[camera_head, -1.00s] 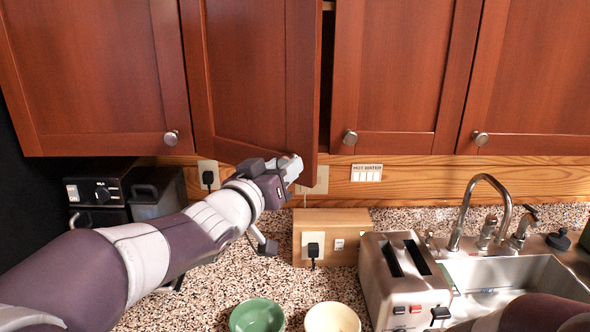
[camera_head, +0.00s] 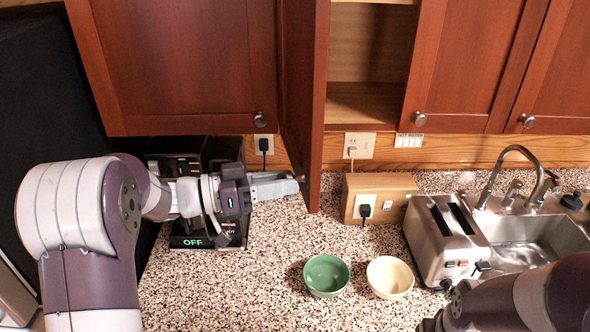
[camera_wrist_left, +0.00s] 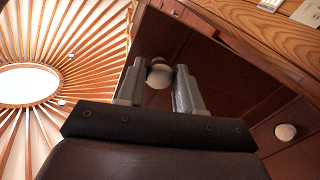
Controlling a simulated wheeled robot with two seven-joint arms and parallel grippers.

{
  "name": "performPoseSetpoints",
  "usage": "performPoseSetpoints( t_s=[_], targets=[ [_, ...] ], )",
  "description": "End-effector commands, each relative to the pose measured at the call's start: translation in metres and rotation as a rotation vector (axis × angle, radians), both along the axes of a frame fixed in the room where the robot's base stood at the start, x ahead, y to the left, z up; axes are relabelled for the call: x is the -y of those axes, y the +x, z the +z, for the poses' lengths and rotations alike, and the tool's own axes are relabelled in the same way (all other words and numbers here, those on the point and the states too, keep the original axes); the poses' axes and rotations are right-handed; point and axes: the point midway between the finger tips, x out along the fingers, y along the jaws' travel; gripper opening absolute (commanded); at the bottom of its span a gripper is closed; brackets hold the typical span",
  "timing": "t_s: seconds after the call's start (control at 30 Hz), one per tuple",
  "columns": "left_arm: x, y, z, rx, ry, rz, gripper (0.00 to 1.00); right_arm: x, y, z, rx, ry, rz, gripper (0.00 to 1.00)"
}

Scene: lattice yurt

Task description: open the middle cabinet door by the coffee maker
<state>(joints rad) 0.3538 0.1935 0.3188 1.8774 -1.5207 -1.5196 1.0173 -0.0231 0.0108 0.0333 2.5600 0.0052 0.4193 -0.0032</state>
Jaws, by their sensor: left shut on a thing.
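The middle cabinet door (camera_head: 305,90), reddish-brown wood, stands swung well out and shows nearly edge-on in the head view. Behind it the cabinet interior (camera_head: 368,60) is visible, with a pale wood shelf. My left gripper (camera_head: 298,184) is at the door's lower end, shut on its round metal knob. In the left wrist view the knob (camera_wrist_left: 160,75) sits between the two fingers of the gripper (camera_wrist_left: 160,92). The coffee maker (camera_head: 212,238), black with a lit OFF display, stands on the counter behind and below my left arm, partly hidden. My right gripper is out of view.
Closed doors flank the opening, left (camera_head: 180,65) and right (camera_head: 462,70). Below are a wooden outlet box (camera_head: 390,187), a toaster (camera_head: 447,240), a sink (camera_head: 530,238), a green bowl (camera_head: 326,275) and a cream bowl (camera_head: 390,277). Speckled counter (camera_head: 250,300) is clear left of the bowls.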

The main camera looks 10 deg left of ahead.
Motion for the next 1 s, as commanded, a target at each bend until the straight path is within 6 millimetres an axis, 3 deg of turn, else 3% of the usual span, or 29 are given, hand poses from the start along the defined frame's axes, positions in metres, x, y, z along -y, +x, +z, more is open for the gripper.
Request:
performPoseSetpoints(
  t_s=[0.03, 0.3, 0.8, 0.83, 0.9, 1.0],
  targets=[
    [-0.006, 0.001, 0.008, 0.013, -0.003, -0.014, 0.0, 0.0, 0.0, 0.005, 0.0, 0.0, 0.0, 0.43],
    [-0.024, -0.003, 0.007, 0.017, -0.003, -0.092, 0.0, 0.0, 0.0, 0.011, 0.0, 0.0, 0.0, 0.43],
    [-0.028, -0.004, 0.007, 0.02, -0.002, -0.109, 0.0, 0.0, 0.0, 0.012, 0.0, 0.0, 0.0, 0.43],
    [-0.028, -0.004, 0.008, 0.02, -0.002, -0.109, 0.38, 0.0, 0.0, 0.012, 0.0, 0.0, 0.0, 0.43],
    [-0.028, -0.004, 0.007, 0.017, -0.002, -0.109, 0.6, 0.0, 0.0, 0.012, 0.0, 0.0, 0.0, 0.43],
    [-0.027, -0.004, 0.005, 0.014, -0.002, -0.11, 0.6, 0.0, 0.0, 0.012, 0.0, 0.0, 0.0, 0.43]
  ],
)
